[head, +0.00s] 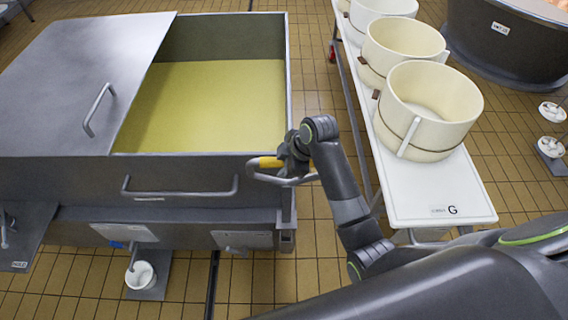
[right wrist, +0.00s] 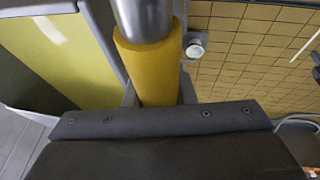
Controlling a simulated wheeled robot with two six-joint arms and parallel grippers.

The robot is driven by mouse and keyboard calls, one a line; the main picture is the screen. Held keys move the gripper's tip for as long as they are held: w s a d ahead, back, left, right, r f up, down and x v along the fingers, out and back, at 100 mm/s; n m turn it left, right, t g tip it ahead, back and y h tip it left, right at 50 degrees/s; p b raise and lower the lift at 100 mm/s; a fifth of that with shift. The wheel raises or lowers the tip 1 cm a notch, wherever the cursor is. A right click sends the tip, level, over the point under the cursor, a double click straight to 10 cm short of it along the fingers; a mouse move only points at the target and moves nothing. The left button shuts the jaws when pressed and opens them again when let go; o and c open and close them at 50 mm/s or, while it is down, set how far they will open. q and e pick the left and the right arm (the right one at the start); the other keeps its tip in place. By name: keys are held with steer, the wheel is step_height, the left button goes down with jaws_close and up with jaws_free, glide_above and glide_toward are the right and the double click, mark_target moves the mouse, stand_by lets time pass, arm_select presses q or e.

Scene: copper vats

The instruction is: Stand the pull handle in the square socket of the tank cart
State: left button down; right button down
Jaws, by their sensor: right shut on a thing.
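The tank cart (head: 190,172) is a large grey steel tank with yellow liquid in it, at the left of the head view. My right gripper (head: 286,162) is at the tank's near right corner, shut on the yellow grip of the pull handle (head: 268,162). In the right wrist view the yellow sleeve (right wrist: 150,72) with a bare steel tube runs between the jaws of my right gripper (right wrist: 158,98). A grey curved bar shows just below the gripper; I cannot tell whether it belongs to the handle. I cannot clearly make out the square socket. My left gripper is not in view.
A sliding lid (head: 75,80) covers the tank's left part. A white bench (head: 440,195) marked G, with several cream tubs (head: 455,95), stands to the right. A white bucket (head: 140,276) is on the floor in front. Tiled floor lies between tank and bench.

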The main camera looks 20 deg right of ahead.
mark_target(284, 179)
steer(key=shift+f+b, duration=1.55)
steer(key=shift+f, duration=1.45)
steer(key=shift+w+f+b, duration=0.1)
steer(key=shift+f+b, duration=2.35)
steer(key=shift+f, duration=2.15)
steer(key=c, duration=1.1)
jaws_free()
steer(key=shift+s+f, duration=0.15)
steer(key=shift+s, duration=0.05)
steer(key=b+v, duration=0.1)
steer(key=v, duration=1.6)
steer(key=shift+r, duration=0.35)
